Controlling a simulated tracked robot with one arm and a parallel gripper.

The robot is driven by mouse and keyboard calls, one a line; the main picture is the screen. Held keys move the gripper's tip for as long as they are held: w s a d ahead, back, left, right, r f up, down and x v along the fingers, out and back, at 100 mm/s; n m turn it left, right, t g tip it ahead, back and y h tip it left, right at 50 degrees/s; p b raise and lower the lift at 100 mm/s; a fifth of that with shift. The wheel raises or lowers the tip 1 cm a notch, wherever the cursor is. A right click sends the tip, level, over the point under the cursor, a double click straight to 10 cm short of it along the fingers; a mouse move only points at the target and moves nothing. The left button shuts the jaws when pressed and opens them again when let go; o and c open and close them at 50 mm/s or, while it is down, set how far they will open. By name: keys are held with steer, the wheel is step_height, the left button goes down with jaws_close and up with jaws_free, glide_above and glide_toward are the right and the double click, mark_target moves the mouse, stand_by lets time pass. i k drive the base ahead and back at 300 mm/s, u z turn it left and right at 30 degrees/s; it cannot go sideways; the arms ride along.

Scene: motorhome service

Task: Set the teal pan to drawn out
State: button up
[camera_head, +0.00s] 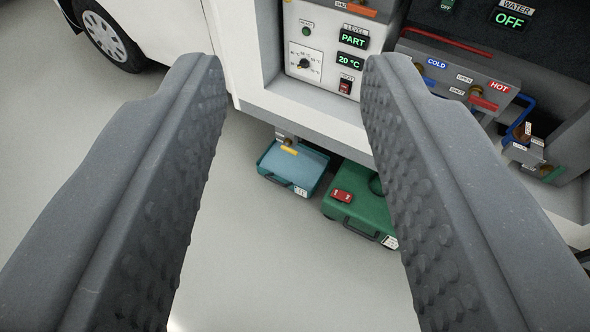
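The teal pan (290,169) is a shallow light teal tray with a dark handle and a small white label on its front. It rests low at floor level below the motorhome's side, left of a green case. Its back end lies under the body edge, beneath a small valve with a yellow handle. My gripper (288,190) is open and empty, its two grey studded fingers wide apart. The pan shows between the fingers, farther away and not touched.
Above is an open service bay with a heater panel (325,45) and hot and cold valves (460,75). A wheel (107,40) is at upper left. The grey floor in front is clear.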

mark_target(301, 173)
steer(key=i, duration=0.95)
